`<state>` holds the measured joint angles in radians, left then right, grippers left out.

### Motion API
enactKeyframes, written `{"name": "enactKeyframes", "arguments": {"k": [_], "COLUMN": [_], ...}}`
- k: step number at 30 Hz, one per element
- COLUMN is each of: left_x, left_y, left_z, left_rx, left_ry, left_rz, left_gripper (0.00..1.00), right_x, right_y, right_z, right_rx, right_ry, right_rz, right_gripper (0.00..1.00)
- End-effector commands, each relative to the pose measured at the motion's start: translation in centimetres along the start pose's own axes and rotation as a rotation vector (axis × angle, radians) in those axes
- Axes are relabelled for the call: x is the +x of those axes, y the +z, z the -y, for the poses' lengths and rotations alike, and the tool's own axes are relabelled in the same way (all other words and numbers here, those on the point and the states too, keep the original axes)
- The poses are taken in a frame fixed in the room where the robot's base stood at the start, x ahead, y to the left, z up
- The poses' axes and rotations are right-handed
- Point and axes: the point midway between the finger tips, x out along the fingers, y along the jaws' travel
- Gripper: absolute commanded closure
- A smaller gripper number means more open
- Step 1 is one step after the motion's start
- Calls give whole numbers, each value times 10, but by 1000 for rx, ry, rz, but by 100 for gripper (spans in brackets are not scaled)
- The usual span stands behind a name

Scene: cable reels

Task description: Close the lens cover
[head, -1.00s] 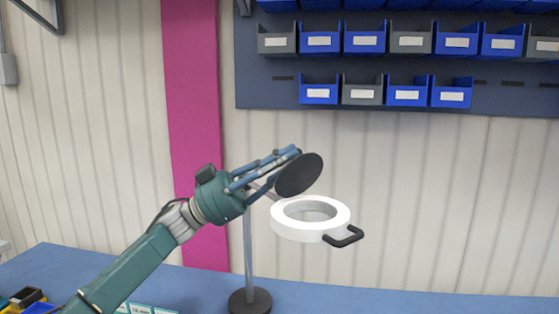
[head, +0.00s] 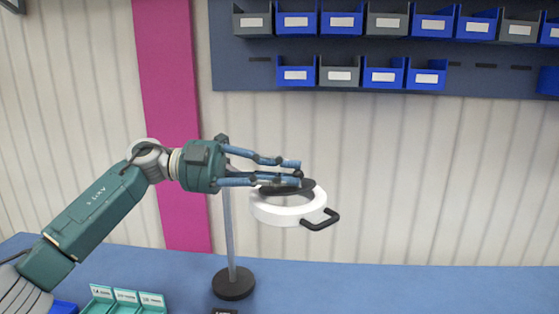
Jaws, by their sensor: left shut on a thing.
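The magnifier lamp has a white ring head (head: 283,212) with a black handle (head: 320,220) at its right, on a grey pole (head: 229,235) with a round black base (head: 233,284). The fingers hide part of the cover. My right gripper is not in view.
Blue and grey bins (head: 339,74) hang on a dark wall panel (head: 480,78) behind. Small teal boxes (head: 126,297) stand on the blue table (head: 400,285) at the lower left. The table right of the lamp is clear.

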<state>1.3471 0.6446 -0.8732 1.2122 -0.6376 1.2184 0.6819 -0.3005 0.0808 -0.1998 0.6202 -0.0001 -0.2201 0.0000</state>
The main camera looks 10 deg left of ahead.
Motion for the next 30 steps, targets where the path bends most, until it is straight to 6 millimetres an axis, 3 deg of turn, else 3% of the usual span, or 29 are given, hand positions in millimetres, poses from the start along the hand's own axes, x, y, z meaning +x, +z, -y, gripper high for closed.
{"name": "enactKeyframes", "arguments": {"k": [12,29,30], "left_x": [6,7,7], "left_y": [-3,-3,-3], "left_z": [-16,-19,-19], "left_rx": [142,163,162], "left_ry": [134,155,155], "left_rz": [33,37,37], "left_gripper": [100,100,80], "right_x": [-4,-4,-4], "right_y": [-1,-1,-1], "right_z": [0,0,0], "right_rx": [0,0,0], "right_ry": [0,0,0], "right_rz": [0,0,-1], "right_gripper": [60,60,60]}}
